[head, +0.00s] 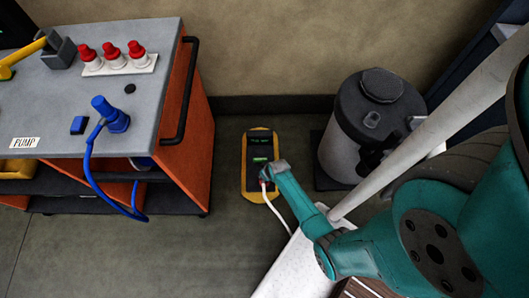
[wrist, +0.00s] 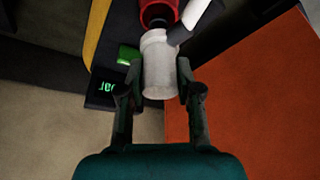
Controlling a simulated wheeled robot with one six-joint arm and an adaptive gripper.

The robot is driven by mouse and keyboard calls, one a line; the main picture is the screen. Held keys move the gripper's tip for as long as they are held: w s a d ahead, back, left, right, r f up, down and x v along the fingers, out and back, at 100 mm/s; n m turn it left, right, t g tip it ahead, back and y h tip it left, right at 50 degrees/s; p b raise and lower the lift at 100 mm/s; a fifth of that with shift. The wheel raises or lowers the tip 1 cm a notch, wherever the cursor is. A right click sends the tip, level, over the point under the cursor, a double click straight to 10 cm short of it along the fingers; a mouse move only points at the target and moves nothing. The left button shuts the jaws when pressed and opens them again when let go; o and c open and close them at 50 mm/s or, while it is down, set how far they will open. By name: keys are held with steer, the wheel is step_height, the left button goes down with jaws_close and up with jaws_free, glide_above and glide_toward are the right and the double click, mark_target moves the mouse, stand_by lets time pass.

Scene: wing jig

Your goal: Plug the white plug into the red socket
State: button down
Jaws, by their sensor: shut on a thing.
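My gripper (wrist: 161,88) is shut on the white plug (wrist: 160,68), with one dark finger on each side of it. A white cable (wrist: 196,18) leaves the plug at its upper right. The red socket (wrist: 158,10), a red ring with a dark middle, is right beyond the plug's far end, roughly in line with it. I cannot tell whether the plug's tip touches or enters it. In the head view my gripper (head: 266,180) is low over the near end of the yellow-edged black unit (head: 249,192), and the plug is mostly hidden.
An orange cart (head: 186,128) with a grey top stands left, carrying red-capped pieces (head: 113,55) and a blue plug (head: 115,117) with a blue cable. A dark-topped drum (head: 345,150) stands right. Green displays (wrist: 129,54) show on the unit. The front-left floor (head: 150,255) is clear.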

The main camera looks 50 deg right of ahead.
steer(key=shift+f, duration=1.75)
stand_by(0.7)
steer(key=c, duration=0.7)
jaws_free()
steer(key=shift+v, duration=6)
